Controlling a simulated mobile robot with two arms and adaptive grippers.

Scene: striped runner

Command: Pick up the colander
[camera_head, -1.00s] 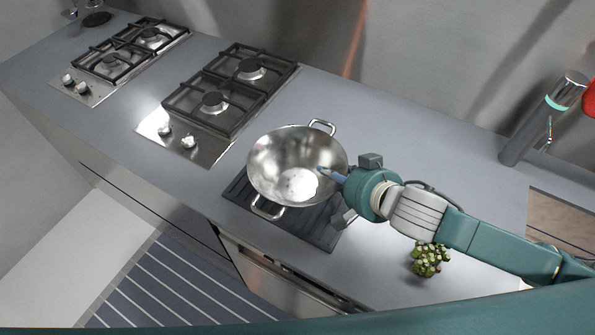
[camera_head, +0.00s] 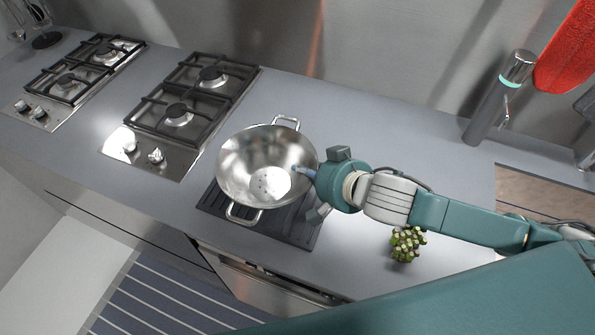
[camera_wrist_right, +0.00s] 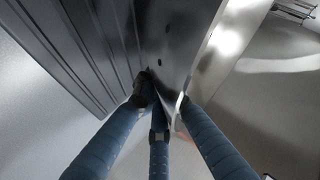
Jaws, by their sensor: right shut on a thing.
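The colander (camera_head: 240,165) is a shiny metal bowl with small holes in its bottom and two loop handles. In the head view it is at the middle left, over a dark ridged mat (camera_head: 290,228). My right gripper (camera_head: 306,174) is shut on the colander's right rim. In the right wrist view the blue fingers (camera_wrist_right: 157,98) close on the metal wall of the colander (camera_wrist_right: 180,45), with the ridged mat (camera_wrist_right: 85,45) beside it. I cannot tell whether the colander touches the mat. My left gripper is not in view.
Two gas hobs, a nearer one (camera_head: 185,110) and a farther one (camera_head: 75,80), lie to the left. A green plant (camera_head: 407,243) stands on the counter below my right arm. The counter (camera_head: 380,135) behind the arm is clear.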

